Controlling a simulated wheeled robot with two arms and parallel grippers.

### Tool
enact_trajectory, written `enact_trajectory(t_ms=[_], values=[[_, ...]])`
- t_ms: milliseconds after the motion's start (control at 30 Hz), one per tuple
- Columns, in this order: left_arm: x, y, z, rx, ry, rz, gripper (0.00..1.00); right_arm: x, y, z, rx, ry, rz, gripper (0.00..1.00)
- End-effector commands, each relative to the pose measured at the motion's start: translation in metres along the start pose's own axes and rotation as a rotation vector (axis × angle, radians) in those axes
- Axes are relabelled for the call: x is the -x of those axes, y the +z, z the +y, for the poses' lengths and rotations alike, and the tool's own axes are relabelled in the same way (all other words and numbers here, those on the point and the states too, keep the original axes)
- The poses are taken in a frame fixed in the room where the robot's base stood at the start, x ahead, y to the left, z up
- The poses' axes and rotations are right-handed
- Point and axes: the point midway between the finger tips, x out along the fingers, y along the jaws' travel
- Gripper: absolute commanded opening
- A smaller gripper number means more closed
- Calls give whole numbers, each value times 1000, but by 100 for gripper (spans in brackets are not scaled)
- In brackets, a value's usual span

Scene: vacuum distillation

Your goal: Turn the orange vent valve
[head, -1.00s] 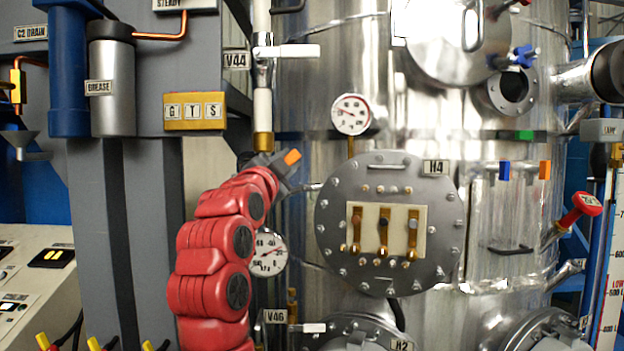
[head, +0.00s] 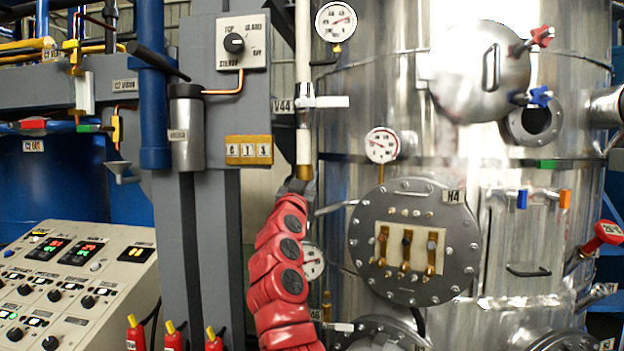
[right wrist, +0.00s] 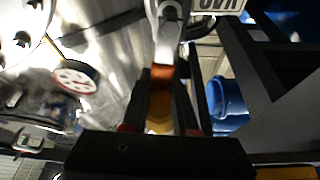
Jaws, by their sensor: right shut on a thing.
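My right gripper (head: 303,180) is at the brass lower end of the white vertical pipe (head: 304,135), left of the steel vessel. In the right wrist view its dark fingers (right wrist: 162,100) close around an orange piece (right wrist: 161,73), which I take to be the vent valve's handle. A silver fitting (right wrist: 165,25) is just beyond it. In the head view the gripper and red arm hide the valve. My left gripper is not in view.
The steel vessel (head: 465,150) with its round H4 flange (head: 362,235) stands close on the right. Pressure gauges (head: 382,145) are near the arm. A grey cabinet (head: 215,110) and a control panel (head: 70,290) are on the left.

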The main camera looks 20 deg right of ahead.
Motion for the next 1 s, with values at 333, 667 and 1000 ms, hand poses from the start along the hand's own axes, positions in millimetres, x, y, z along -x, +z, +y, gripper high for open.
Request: enact_trajectory(t_ms=[333,667,1000], values=[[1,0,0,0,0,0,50,-1,2,-3,31,-13,-3,0],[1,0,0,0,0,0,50,-1,2,-3,29,-13,-3,43],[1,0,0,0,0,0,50,-1,1,-3,29,-12,-1,57]])
